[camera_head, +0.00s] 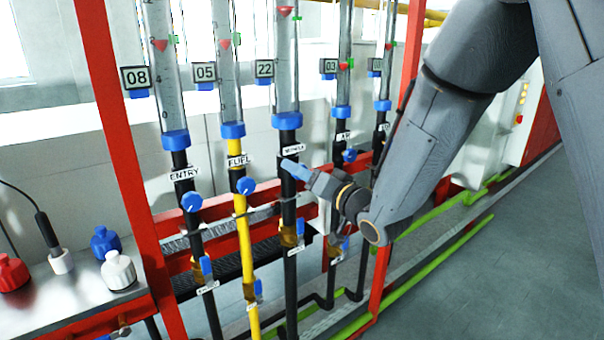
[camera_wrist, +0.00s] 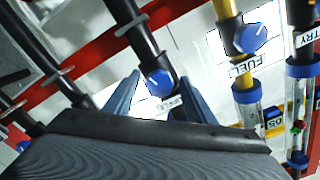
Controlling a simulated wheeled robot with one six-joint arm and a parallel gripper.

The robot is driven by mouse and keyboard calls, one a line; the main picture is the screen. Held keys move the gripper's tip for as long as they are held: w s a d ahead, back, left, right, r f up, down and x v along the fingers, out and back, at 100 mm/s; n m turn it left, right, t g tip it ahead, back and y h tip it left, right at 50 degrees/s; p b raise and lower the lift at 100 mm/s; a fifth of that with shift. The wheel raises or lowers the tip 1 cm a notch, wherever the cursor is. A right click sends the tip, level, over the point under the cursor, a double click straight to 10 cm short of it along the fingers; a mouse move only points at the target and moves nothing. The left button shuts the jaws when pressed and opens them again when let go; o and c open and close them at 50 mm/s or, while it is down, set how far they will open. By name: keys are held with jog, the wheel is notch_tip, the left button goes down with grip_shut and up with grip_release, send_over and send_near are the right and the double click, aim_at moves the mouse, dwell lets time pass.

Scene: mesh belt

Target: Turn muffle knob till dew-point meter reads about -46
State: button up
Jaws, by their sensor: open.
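The muffle knob (camera_wrist: 158,83) is blue and sits on a black pipe. It shows between the two blue fingers of my open gripper (camera_wrist: 159,79) in the wrist view, with a gap on each side. In the head view my gripper (camera_head: 297,170) is at the black pipe under the tube tagged 22, just below the muffle label (camera_head: 293,149), and hides the knob. I cannot tell how deep the fingers reach around it. No dew-point meter reading can be made out.
The fuel knob (camera_head: 246,186) on the yellow pipe and the entry knob (camera_head: 191,201) are to the left. Several blue-handled valves hang below. A red post (camera_head: 112,120) and a steel bench (camera_head: 85,285) with bottles stand at left. Grey floor is clear at right.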

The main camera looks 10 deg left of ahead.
jog(key=b+v, duration=0.2)
jog(key=v, duration=0.5)
jog(key=shift+s+d, duration=0.25)
jog(key=shift+d, duration=0.05)
jog(key=d+f+m+g+h, duration=0.1)
jog(key=d+f+h, duration=0.45)
jog(key=d, duration=0.35)
jog(key=d+f+m+g+h, duration=0.1)
jog(key=d+f+h, duration=0.45)
jog(key=d, duration=0.45)
jog(key=s+d+f+g+h, duration=0.1)
jog(key=s+d+f+g, duration=0.2)
jog(key=s, duration=0.6)
jog(key=s+d+f+g+h, duration=0.1)
jog(key=s+d+f+g, duration=0.3)
jog(key=s+d, duration=0.4)
jog(key=shift+s+m+g+h, duration=0.3)
jog(key=shift+s+g, duration=0.25)
jog(key=shift+g, duration=0.25)
jog(key=shift+f, duration=0.1)
dwell(1.7)
